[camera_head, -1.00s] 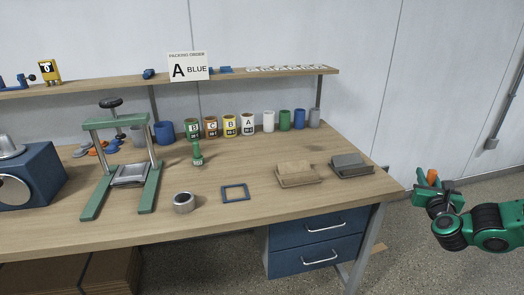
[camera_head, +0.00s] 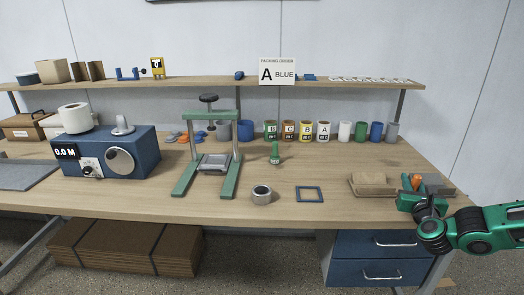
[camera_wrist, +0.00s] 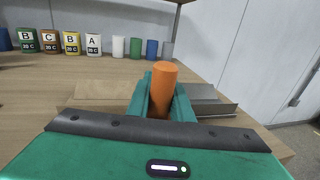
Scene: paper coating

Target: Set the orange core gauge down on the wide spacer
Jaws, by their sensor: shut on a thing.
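My gripper (camera_wrist: 162,105) is shut on the orange core gauge (camera_wrist: 163,88), an upright orange cylinder between the green fingers in the wrist view. In the head view my gripper (camera_head: 418,190) is at the right end of the bench, in front of a grey block in a tray, with the orange gauge (camera_head: 417,179) in its fingers. The gauge's lower end is hidden by the gripper. I cannot tell for certain which thing is the wide spacer. Small orange, blue and grey discs (camera_head: 185,138) lie behind the green press, too small to tell apart.
A green press (camera_head: 210,150), a metal ring (camera_head: 262,195), a blue square frame (camera_head: 309,194) and a green-handled tool (camera_head: 275,153) stand on the bench. A blue machine (camera_head: 110,152) is at left. Several cans (camera_head: 324,131) line the back.

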